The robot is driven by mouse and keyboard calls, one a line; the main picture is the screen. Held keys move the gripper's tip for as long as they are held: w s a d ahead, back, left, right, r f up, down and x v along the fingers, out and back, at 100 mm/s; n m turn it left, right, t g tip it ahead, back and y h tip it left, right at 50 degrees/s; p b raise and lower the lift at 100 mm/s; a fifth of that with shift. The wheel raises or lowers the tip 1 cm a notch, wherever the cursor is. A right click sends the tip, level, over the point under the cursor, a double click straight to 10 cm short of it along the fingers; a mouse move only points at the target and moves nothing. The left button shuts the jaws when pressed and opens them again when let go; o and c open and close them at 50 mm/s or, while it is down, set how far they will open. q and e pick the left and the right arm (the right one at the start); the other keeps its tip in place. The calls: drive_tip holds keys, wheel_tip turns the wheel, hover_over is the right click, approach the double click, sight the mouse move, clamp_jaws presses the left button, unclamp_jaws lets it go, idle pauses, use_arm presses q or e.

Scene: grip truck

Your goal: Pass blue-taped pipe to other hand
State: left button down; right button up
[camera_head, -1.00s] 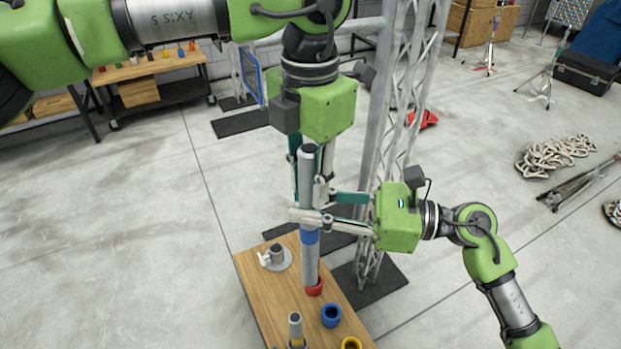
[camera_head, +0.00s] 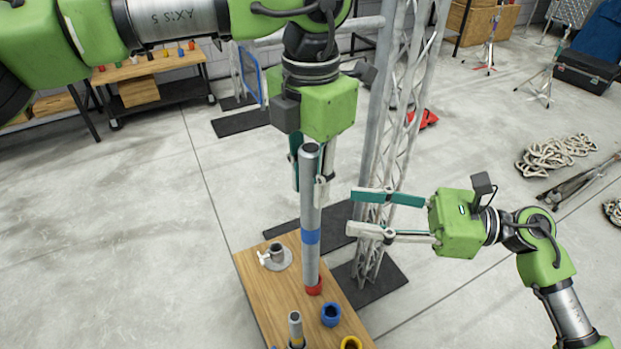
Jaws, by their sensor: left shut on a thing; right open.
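A grey pipe with a blue tape band (camera_head: 311,237) stands upright in the middle of the view, its lower end at a red ring (camera_head: 314,286) on the wooden table. My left gripper (camera_head: 311,185) comes down from above and is shut on the upper part of the pipe, above the tape. The pipe hides part of its fingers. My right gripper (camera_head: 362,212) is open and empty to the right of the pipe, its fingers pointing at the pipe with a gap between.
The wooden table (camera_head: 262,290) holds a grey flanged fitting (camera_head: 277,257), a blue ring (camera_head: 331,315), a yellow ring (camera_head: 351,343) and a short pipe (camera_head: 296,328). A metal truss (camera_head: 382,190) stands close behind the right gripper. Coiled rope (camera_head: 556,154) lies on the floor at right.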

drive_tip(key=w+d+f+m+t+h, duration=0.4)
drive_tip(key=w+d+f+m+t, duration=0.8)
drive_tip(key=m, duration=0.8)
drive_tip(key=s+d+f+m+g+h, duration=0.1)
drive_tip(key=d+f+m+h, duration=0.15)
drive_tip(key=f+m, duration=0.45)
drive_tip(key=s+d+f+m+h, duration=0.1)
drive_tip(key=d+f+m+h, duration=0.2)
drive_tip(key=f, duration=0.8)
drive_tip(key=s+d+f+m+g+h, duration=0.1)
drive_tip(key=f+m+h, duration=0.4)
drive_tip(key=f, duration=0.4)
drive_tip(key=s+f+m+g+h, duration=0.1)
drive_tip(key=s+f+m+g, duration=0.25)
drive_tip(key=s+f, duration=0.6)
drive_tip(key=s+f+m+g+h, duration=0.2)
drive_tip(key=s+f+m, duration=0.2)
drive_tip(key=s+f, duration=0.55)
drive_tip(key=s+a+f+m+g, duration=0.3)
drive_tip(key=s+f, duration=0.4)
drive_tip(key=s, duration=0.5)
drive_tip(key=s+a+f+m+g, duration=0.3)
drive_tip(key=s+f, duration=0.4)
drive_tip(key=s, duration=0.6)
drive_tip(key=shift+a+g, duration=0.5)
drive_tip(key=shift+g, duration=0.45)
